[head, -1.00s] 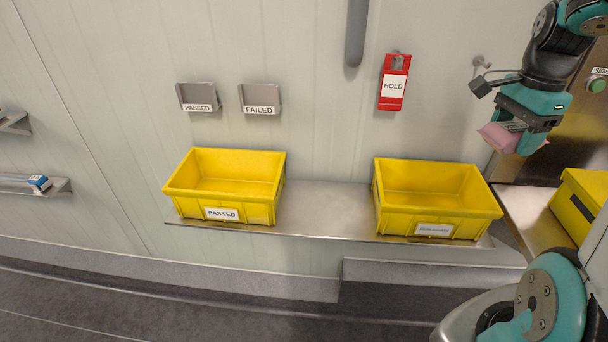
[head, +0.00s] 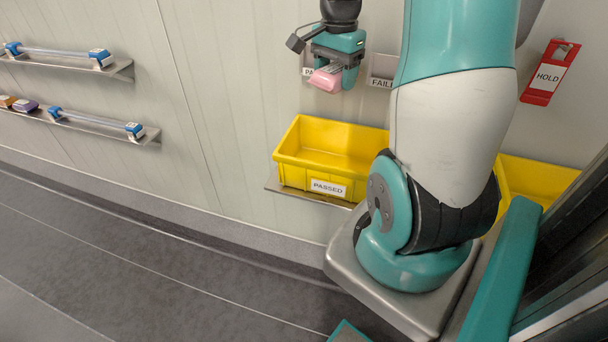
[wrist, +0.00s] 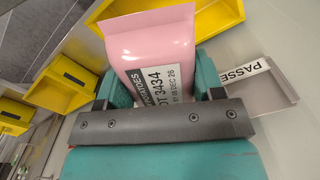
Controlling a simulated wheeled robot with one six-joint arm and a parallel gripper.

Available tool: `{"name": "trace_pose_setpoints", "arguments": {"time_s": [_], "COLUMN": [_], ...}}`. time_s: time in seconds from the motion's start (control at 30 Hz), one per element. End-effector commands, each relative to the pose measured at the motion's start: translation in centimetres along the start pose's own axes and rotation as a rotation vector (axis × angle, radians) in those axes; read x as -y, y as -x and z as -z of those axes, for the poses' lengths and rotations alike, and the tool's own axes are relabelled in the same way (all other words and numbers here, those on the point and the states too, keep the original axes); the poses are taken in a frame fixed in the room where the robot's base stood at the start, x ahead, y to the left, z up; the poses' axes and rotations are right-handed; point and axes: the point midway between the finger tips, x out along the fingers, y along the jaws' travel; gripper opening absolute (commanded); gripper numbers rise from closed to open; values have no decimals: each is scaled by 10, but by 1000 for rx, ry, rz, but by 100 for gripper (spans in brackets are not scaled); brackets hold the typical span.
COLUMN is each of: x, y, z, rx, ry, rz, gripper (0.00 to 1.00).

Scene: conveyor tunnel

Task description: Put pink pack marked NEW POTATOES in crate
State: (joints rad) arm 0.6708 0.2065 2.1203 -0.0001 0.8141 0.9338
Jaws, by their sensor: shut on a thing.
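The pink pack (head: 326,79) is held in my gripper (head: 338,72) in the head view, in front of the wall and above the yellow crate labelled PASSED (head: 300,172). In the wrist view the pack (wrist: 150,42) sits between the two teal fingers (wrist: 160,88). Its label shows part of the word POTATOES and a date; the rest of the label is hidden by the gripper. The PASSED crate looks empty inside. A second yellow crate (head: 530,178) is partly hidden behind my arm, and its label is not visible.
A red HOLD tag (head: 549,72) hangs on the wall at right. A FAILED holder (head: 381,70) is partly hidden behind my arm. Two wall shelves (head: 118,68) at left carry blue-and-white items, with small packs on the lower one. The floor at lower left is clear.

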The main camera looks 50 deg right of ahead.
Motion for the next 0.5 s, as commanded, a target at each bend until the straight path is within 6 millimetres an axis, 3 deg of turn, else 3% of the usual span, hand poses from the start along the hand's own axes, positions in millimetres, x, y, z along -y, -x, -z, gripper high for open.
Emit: {"name": "trace_pose_setpoints", "arguments": {"time_s": [0.03, 0.2, 0.3, 0.5], "x": [8, 37, 49, 56], "y": [-35, -112, -142, -180], "z": [4, 10, 12, 14], "rx": [5, 5, 3, 3], "ry": [53, 268, 360, 433], "rz": [-7, -5, -3, -3], "gripper": [19, 19, 19, 19]}}
